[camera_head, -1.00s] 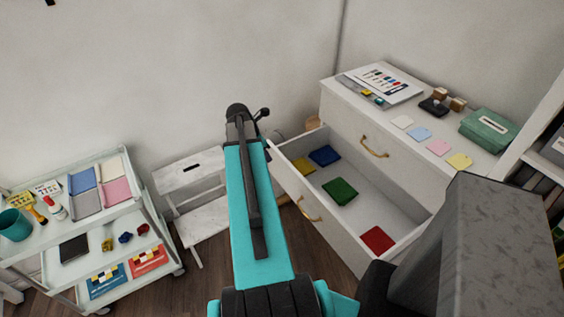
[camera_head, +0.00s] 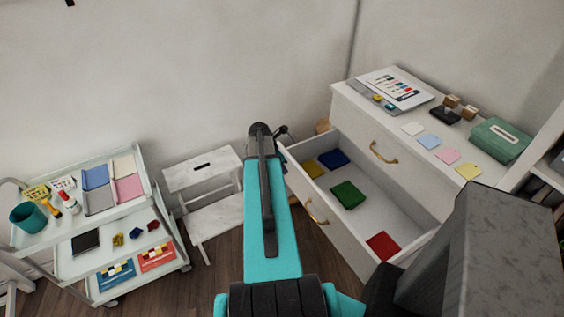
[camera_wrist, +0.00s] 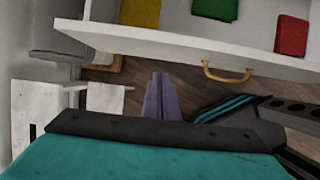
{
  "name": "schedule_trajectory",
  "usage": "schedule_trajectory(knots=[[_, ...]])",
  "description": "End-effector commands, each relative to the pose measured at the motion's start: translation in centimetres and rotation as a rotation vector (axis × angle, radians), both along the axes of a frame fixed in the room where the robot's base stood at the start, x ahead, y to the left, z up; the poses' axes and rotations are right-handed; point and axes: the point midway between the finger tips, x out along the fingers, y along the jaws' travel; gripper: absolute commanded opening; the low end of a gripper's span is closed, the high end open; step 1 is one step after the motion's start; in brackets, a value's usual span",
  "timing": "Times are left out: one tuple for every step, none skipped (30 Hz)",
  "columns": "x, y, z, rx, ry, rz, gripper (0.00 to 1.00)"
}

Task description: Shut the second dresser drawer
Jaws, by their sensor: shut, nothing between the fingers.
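The white dresser (camera_head: 350,112) stands at the right, with its second drawer (camera_head: 395,203) pulled out below a shut top drawer. The open drawer holds yellow, blue, green and red folded cloths. Its front panel bears a brass handle (camera_head: 316,211). In the wrist view the drawer front (camera_wrist: 190,45) crosses the upper part, with the handle (camera_wrist: 227,73) right of centre. My gripper (camera_wrist: 162,88) is shut and empty, outside the drawer, a little left of the handle and apart from the front in the picture. In the head view my arm hides the fingertips.
A white step stool (camera_head: 205,175) stands left of my arm. Wood floor shows between.

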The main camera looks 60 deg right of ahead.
Motion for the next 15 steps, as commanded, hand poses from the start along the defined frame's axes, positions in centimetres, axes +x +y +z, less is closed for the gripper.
schedule_trajectory(knots=[[-0.1,-0.3,-0.4,0.001,0.001,0.000,0.00],[-0.1,-0.4,-0.7,0.000,0.000,0.000,0.00],[-0.2,-0.5,-1.1,0.001,0.001,0.000,0.00],[-0.3,-0.6,-1.4,0.002,0.001,-0.001,0.00],[-0.3,-0.7,-1.7,0.001,0.000,0.000,0.00],[-0.4,-0.8,-2.1,0.000,0.000,0.000,0.00],[-0.7,-1.4,-1.7,0.000,-0.001,-0.002,0.00],[-0.9,-1.8,-1.7,-0.001,-0.001,-0.003,0.00],[-1.2,-2.2,-1.7,0.000,0.000,-0.003,0.00],[-1.4,-2.4,-1.7,0.000,0.000,-0.003,0.00],[-1.6,-2.7,-1.7,0.000,-0.001,-0.002,0.00],[-1.8,-3.0,-1.8,0.000,0.000,-0.001,0.00],[-1.9,-3.2,-1.8,0.000,0.000,-0.001,0.00],[-2.1,-3.4,-1.8,0.000,0.000,-0.001,0.00],[-2.2,-3.6,-1.8,-0.001,-0.001,-0.001,0.00]])
